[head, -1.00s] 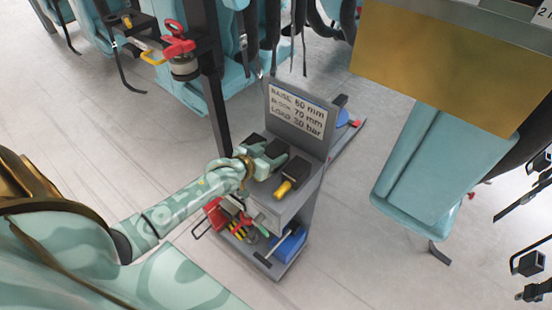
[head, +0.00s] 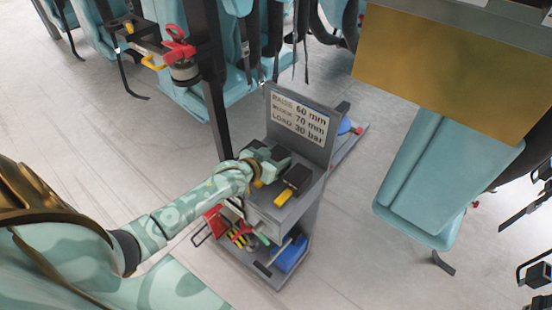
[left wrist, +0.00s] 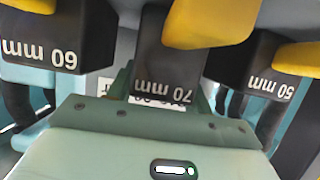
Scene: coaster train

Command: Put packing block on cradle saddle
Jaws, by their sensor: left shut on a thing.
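My left gripper (head: 271,160) is over the top of the grey tool cart (head: 274,212), among dark blocks with yellow handles. In the left wrist view it is shut on the packing block marked 70 mm (left wrist: 168,72), which stands between its two green fingers. The block marked 60 mm (left wrist: 60,55) and the block marked 50 mm (left wrist: 262,85) are on either side of it, apart from the fingers. In the head view the gripper hides most of the held block. I cannot make out the cradle saddle for certain. My right gripper is not in view.
The cart's sign (head: 299,120) reads raise 60 mm, block 70 mm. A dark post (head: 212,85) rises behind the cart, near a red-topped fitting (head: 180,50). Teal seats (head: 425,180) stand on the right. Tools fill the lower shelf. Grey floor lies open in front.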

